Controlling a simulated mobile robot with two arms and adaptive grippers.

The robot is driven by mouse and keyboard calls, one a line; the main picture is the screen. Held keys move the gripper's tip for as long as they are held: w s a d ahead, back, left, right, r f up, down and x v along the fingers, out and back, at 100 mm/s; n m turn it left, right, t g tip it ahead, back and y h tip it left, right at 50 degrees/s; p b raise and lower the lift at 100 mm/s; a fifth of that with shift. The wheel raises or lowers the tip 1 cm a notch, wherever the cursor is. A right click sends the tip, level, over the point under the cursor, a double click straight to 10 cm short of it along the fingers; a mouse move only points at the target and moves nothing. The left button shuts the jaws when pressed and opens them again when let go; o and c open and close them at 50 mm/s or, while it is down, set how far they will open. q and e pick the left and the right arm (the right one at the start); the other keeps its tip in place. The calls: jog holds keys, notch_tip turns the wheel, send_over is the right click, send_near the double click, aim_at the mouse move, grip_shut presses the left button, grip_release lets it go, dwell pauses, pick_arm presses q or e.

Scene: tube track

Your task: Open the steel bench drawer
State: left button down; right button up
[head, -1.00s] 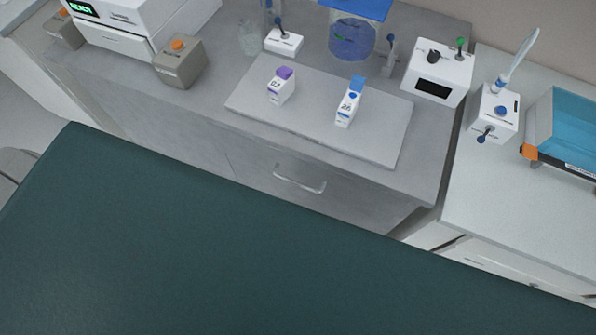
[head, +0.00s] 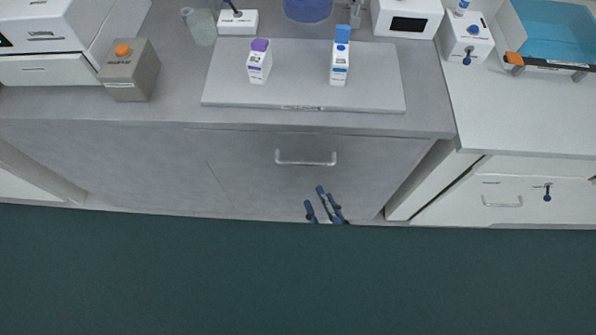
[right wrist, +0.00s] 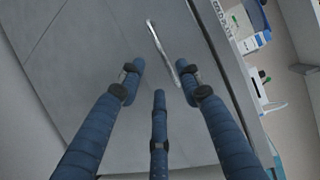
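The steel bench drawer (head: 240,165) is a grey front below the bench top, and it looks closed. Its bar handle (head: 306,162) is silver and horizontal in the head view. It also shows in the right wrist view as a slanted bar (right wrist: 160,50). My right gripper (head: 325,203) is just below the handle in the head view, apart from it. In the right wrist view its blue fingers (right wrist: 158,80) are spread open and empty, with the handle beyond their tips. My left gripper is not in view.
A grey board (head: 300,96) on the bench top bears two small cartons, one purple-topped (head: 260,62) and one blue-topped (head: 340,62). A white cabinet (head: 500,195) with its own handle stands to the right. A dark green surface (head: 290,280) fills the foreground.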

jog(key=x, duration=1)
jog(key=shift+w+f+p, duration=0.15)
jog(key=shift+w+p, duration=0.05)
jog(key=shift+p, duration=0.1)
grip_shut()
